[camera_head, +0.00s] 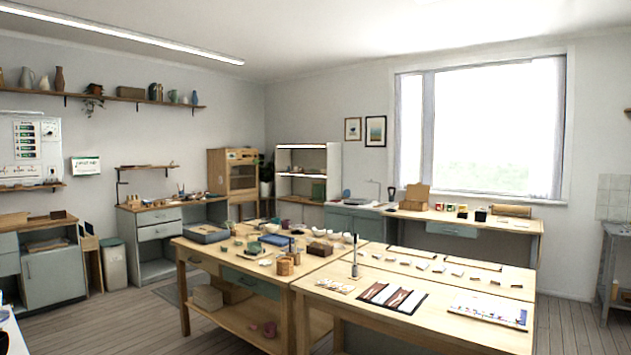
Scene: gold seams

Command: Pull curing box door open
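A light wooden cabinet (233,175) stands at the back, near the corner of the room, and looks like the curing box. Its front has a wooden frame with darker panels or openings. It is small and far off, so I cannot tell whether its door is shut or make out a handle. Its lower part is partly hidden behind the things on the middle table. Neither of my grippers shows in this view.
A wooden worktable (220,255) with many small items stands in the middle, joined by a second table (440,325) at the right. A desk (155,208) stands left of the cabinet, and a lit white shelf unit (333,160) right of it. Grey plank floor (120,320) is free at left.

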